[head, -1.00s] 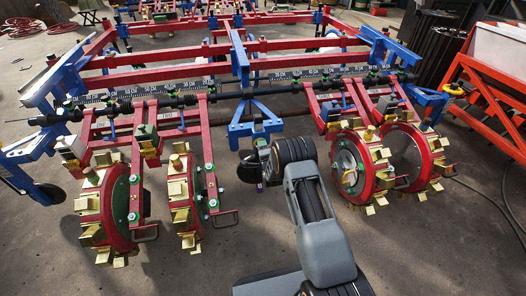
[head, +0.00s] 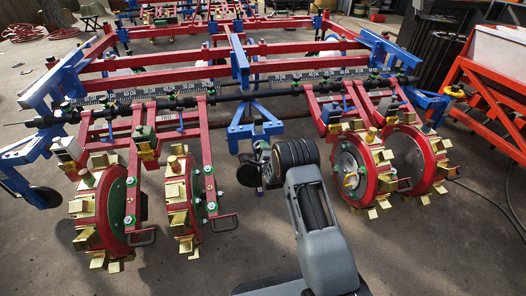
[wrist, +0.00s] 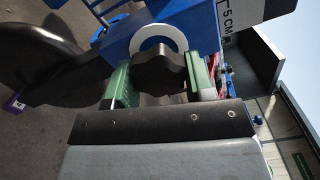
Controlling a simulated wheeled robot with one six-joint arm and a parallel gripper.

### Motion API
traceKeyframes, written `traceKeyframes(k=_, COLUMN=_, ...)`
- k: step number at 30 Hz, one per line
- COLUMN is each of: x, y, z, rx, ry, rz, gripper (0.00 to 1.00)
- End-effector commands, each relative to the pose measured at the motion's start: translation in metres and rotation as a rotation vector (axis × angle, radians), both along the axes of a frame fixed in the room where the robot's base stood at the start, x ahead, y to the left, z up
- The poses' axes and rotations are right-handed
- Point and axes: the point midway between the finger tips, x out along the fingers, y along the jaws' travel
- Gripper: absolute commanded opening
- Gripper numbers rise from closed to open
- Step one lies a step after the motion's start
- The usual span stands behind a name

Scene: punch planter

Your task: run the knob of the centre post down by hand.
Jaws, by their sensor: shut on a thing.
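The black lobed knob (wrist: 160,72) is in the middle of the wrist view. It sits against a white ring (wrist: 160,40) on the blue centre post (wrist: 122,42). My gripper (wrist: 160,82) has its two green pads on either side of the knob and is shut on it. The lower side of the knob is hidden behind the dark front of my gripper. In the head view the centre post (head: 240,62) stands in the middle of the planter. My arm reaches to its near foot there, and the knob cannot be made out.
A black wheel (wrist: 40,55) is close on the left in the wrist view. In the head view, red punch wheels with brass cups stand left (head: 107,205) and right (head: 358,168) of my arm. An orange frame (head: 490,85) is at the right. The near concrete floor is clear.

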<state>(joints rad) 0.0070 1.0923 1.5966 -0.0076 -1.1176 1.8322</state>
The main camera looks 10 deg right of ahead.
Motion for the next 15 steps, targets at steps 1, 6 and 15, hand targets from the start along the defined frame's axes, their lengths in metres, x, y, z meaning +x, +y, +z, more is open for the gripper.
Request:
traceKeyframes(k=1, x=0.0006, y=-0.0008, z=0.0009, rx=0.0, ry=-0.002, rz=-0.001, gripper=0.26)
traceKeyframes(k=6, x=0.0007, y=-0.0008, z=0.0009, rx=0.0, ry=-0.002, rz=-0.001, gripper=0.26)
traceKeyframes(k=15, x=0.0003, y=0.0005, z=0.0005, rx=-0.001, ry=-0.001, rz=0.001, gripper=0.75)
